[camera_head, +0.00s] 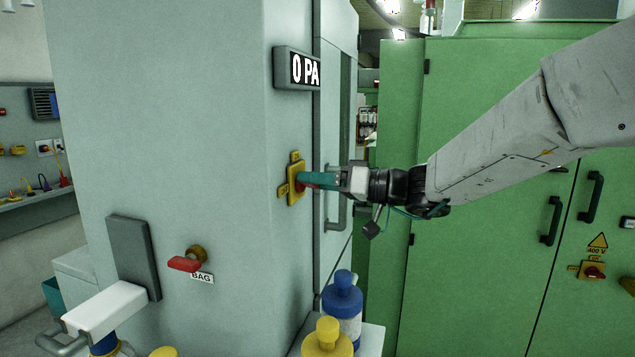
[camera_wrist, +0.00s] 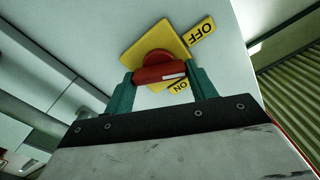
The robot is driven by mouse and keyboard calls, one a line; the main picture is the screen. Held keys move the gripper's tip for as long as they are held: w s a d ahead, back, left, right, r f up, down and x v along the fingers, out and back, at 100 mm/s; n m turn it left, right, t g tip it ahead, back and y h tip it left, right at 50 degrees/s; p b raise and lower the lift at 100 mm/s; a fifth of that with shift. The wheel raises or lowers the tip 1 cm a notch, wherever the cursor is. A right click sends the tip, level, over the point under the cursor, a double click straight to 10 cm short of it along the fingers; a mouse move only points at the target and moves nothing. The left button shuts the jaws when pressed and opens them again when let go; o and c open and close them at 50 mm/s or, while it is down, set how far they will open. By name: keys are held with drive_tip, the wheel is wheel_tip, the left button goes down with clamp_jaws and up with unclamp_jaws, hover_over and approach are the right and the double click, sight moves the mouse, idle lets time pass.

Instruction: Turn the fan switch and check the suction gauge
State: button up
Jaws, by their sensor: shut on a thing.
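The fan switch is a yellow plate (camera_head: 295,197) with a red knob (camera_wrist: 155,62) on the pale grey cabinet. The wrist view shows an OFF label (camera_wrist: 202,32) and an ON label (camera_wrist: 180,87) beside it. The knob's bar lies roughly level there, its white mark at the right end; which label it points to is unclear. My gripper (camera_head: 312,180) has its teal fingers on either side of the knob, shut on it; it also shows in the wrist view (camera_wrist: 162,78). The suction gauge (camera_head: 304,70), above the switch, reads 0 PA.
A red BAG lever (camera_head: 185,264) sits lower left on the cabinet. A blue bottle (camera_head: 342,300) and a yellow bottle (camera_head: 326,340) stand below my gripper. Green cabinets (camera_head: 480,150) with black handles fill the right, with another red-knobbed switch (camera_head: 592,271) marked 400 V.

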drive_tip(key=m, duration=1.2)
drive_tip(key=shift+w+d+f+m, duration=0.15)
drive_tip(key=shift+f+m, duration=0.1)
drive_tip(key=shift+m, duration=0.15)
idle(0.3)
drive_tip(key=o, duration=1)
drive_tip(key=shift+v, duration=3.85)
drive_tip(key=shift+m, duration=0.3)
